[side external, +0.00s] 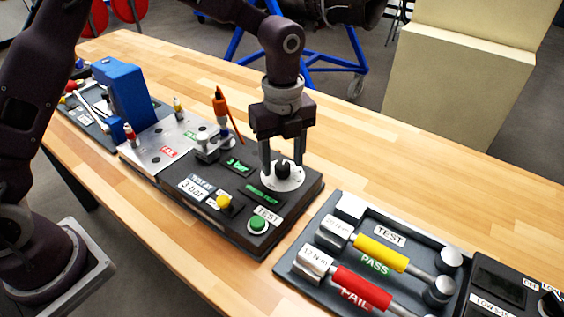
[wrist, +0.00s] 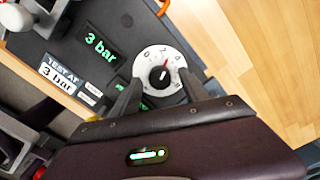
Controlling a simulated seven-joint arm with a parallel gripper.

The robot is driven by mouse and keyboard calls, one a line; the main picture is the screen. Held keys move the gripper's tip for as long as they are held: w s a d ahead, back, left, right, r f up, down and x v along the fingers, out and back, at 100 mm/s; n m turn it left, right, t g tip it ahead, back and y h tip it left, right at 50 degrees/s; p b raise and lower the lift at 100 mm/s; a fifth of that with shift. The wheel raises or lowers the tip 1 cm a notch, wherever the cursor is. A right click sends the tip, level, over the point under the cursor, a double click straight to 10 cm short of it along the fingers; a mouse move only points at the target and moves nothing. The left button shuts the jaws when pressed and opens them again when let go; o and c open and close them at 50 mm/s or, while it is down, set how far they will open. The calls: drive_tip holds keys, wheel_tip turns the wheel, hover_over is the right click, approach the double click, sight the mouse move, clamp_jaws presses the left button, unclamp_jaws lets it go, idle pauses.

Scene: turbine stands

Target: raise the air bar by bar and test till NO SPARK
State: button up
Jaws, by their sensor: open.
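The black test unit (side external: 175,200) sits on the bench. Its round white dial (wrist: 150,57) has a black knob (wrist: 160,77); the dial also shows in the side view (side external: 290,184). My gripper (wrist: 160,82) is over the dial, its open fingers on either side of the knob, with gaps beside it. A green display (wrist: 101,43) reads 3 bar. A label (wrist: 58,72) reads TEST AT 3 bar. A second green display (side external: 262,195) is lit, its text too small to read and partly hidden by a finger in the wrist view. The green TEST button (side external: 258,224) is at the front right corner.
A yellow knob (side external: 224,202) is on the unit's front. A metal plate (side external: 160,148) with PASS and FAIL labels is left. A tray (side external: 318,262) with yellow and red torque tools is right. Bare bench lies behind.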

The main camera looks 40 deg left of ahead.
sight(283, 165)
drive_tip(key=shift+f, duration=0.85)
clamp_jaws()
drive_tip(key=shift+o, duration=1.1)
unclamp_jaws()
drive_tip(key=shift+r, duration=2.55)
